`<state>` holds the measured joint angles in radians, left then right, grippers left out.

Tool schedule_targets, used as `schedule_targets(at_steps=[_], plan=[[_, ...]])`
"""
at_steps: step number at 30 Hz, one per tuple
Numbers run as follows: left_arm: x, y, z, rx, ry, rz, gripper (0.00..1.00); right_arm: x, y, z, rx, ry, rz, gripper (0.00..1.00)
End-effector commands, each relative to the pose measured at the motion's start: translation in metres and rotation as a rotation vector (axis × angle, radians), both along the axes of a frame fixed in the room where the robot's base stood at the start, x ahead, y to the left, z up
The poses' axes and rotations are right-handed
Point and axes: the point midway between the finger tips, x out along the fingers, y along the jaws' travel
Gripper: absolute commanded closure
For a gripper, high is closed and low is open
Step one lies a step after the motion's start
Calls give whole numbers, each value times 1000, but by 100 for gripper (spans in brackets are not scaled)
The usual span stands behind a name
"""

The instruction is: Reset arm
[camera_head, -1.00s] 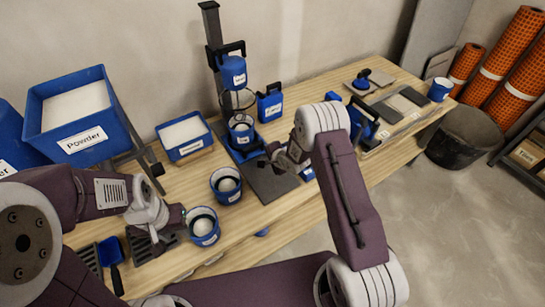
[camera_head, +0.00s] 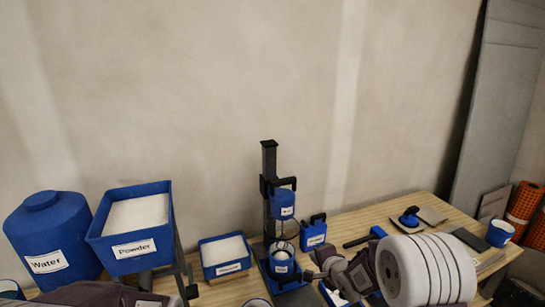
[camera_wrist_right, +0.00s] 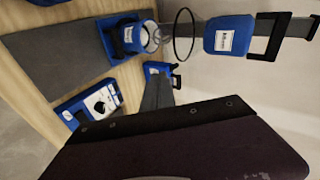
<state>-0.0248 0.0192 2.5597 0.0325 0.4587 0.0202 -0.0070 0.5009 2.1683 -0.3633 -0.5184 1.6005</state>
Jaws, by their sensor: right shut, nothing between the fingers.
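My right arm comes in at the lower right of the head view. Its gripper (camera_head: 314,275) is shut and empty, in front of the mixer stand's base and the blue cup in it. Part of my left arm shows along the bottom edge of the head view, at the left. Its gripper is out of the picture.
The mixer stand (camera_head: 269,160) rises from the wooden table (camera_head: 375,214). A blue-handled tool (camera_head: 409,216) and blue cup (camera_head: 499,233) are at right.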

Motion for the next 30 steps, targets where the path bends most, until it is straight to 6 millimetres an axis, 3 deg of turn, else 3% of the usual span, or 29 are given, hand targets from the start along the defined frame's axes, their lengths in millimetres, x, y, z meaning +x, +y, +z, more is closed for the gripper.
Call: schedule_targets(at_steps=[1,4,9,13,18,30], plan=[[0,0,11,0,0,0,64,-20,-9,29,-86,17,10,100],[0,0,18,0,0,0,64,-84,-29,42,-332,147,111,100],[0,0,19,0,0,0,64,-205,-41,3,-621,461,496,100],[0,0,18,0,0,0,64,-267,-38,-20,-697,616,819,100],[0,0,18,0,0,0,64,-282,-37,-22,-759,623,1015,100],[0,0,18,0,0,0,64,-281,-37,-22,-768,616,1024,100]])
